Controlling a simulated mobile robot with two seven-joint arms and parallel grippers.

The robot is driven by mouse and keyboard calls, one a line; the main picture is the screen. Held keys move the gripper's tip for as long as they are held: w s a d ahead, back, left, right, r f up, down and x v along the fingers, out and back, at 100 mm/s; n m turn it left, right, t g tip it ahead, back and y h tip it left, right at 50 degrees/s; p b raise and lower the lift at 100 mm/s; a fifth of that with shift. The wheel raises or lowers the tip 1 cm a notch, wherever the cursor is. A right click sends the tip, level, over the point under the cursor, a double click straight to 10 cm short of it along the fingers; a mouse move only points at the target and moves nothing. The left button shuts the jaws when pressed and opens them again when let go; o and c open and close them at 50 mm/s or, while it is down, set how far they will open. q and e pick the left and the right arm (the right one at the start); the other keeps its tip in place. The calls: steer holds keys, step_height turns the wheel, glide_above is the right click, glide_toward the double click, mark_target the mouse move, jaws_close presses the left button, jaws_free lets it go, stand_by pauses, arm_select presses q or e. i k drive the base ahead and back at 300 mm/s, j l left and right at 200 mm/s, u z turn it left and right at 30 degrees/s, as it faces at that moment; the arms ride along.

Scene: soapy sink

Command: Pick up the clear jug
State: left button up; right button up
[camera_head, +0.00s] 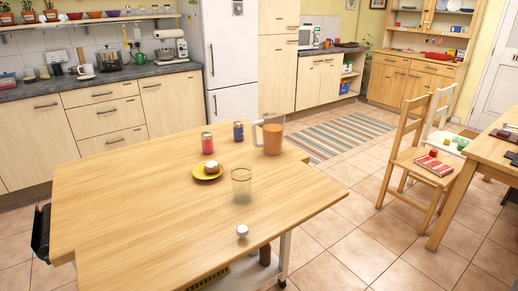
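The clear jug (273,136) stands upright near the far right corner of the wooden island table. It holds an orange liquid, and its handle points to the left. Neither of my grippers shows in the head view.
Left of the jug stand a blue can (238,131) and a red can (207,143). The table's left part (120,205) is clear.

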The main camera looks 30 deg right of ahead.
mark_target(273, 122)
steer(key=l+u, duration=0.15)
steer(key=u, duration=0.2)
steer(key=l+u, duration=0.3)
steer(key=k+l+u, duration=0.2)
steer(key=l, duration=0.15)
steer(key=l+u, duration=0.2)
steer(key=l, duration=0.2)
steer(key=k+l, duration=0.1)
steer(key=l, duration=0.2)
steer(key=k+l+u, duration=0.1)
steer(key=l, duration=0.2)
steer(key=k+l, duration=0.15)
steer(key=l+u, duration=0.05)
steer(key=l, duration=0.1)
